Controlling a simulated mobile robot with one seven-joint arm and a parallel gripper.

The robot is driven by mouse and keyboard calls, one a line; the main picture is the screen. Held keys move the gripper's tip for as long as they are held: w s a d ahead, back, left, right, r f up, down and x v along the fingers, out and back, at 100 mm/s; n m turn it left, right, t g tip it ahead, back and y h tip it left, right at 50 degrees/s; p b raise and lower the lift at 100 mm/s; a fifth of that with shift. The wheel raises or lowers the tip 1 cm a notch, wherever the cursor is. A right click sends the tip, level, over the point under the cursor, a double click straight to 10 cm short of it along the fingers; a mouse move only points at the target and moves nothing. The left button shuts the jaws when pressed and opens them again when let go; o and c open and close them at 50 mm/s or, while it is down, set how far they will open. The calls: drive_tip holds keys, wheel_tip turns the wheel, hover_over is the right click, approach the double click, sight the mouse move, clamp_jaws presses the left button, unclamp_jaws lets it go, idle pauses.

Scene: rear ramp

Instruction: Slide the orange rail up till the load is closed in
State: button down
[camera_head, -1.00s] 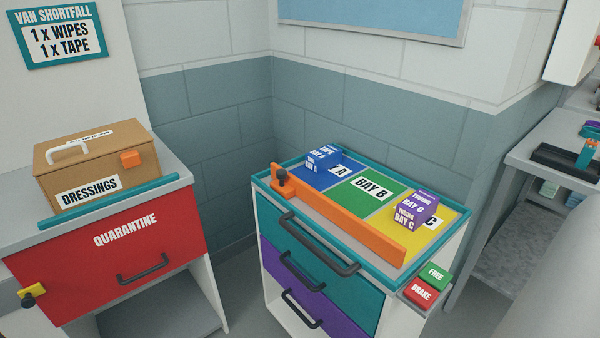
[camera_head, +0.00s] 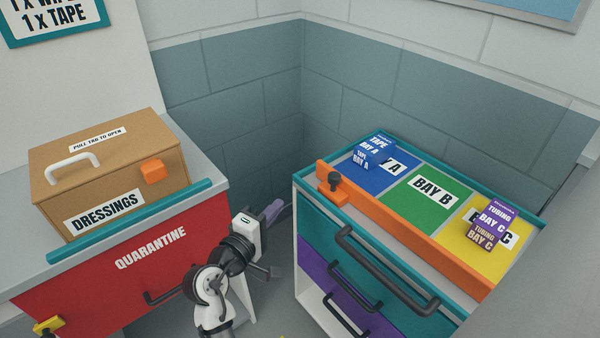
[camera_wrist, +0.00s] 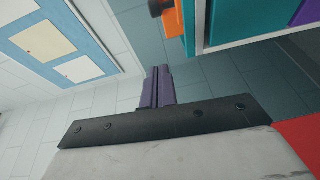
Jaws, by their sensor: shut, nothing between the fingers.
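The orange rail (camera_head: 402,240) runs along the front of the trolley top, before the coloured bays. A dark knob (camera_head: 334,180) sits on an orange block at its left end. Two blue tape boxes (camera_head: 372,150) rest in blue bay A, and two purple tubing boxes (camera_head: 490,222) in yellow bay C. Green bay B (camera_head: 428,205) is empty. My gripper (camera_head: 273,212) is left of the trolley, apart from the rail. In the wrist view its purple fingers (camera_wrist: 158,76) are together and empty; the rail's orange end (camera_wrist: 173,20) shows at the top.
The trolley's teal drawer (camera_head: 335,250) with dark handles faces front. At left, a counter with a red quarantine front (camera_head: 110,275) carries a cardboard dressings box (camera_head: 110,170). Tiled walls stand close behind. A floor gap lies between counter and trolley.

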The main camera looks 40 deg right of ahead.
drive_tip(key=p, duration=0.5)
approach(329, 179)
drive_tip(key=shift+w+a+x, duration=0.3)
drive_tip(key=shift+w+x, duration=0.35)
drive_tip(key=shift+x, duration=2.85)
drive_tip(key=shift+f+b, duration=0.1)
drive_tip(key=shift+b, duration=0.2)
drive_tip(key=shift+g, duration=0.3)
drive_tip(key=d, duration=0.4)
drive_tip(key=shift+w+d, duration=0.15)
drive_tip(key=shift+w, duration=0.05)
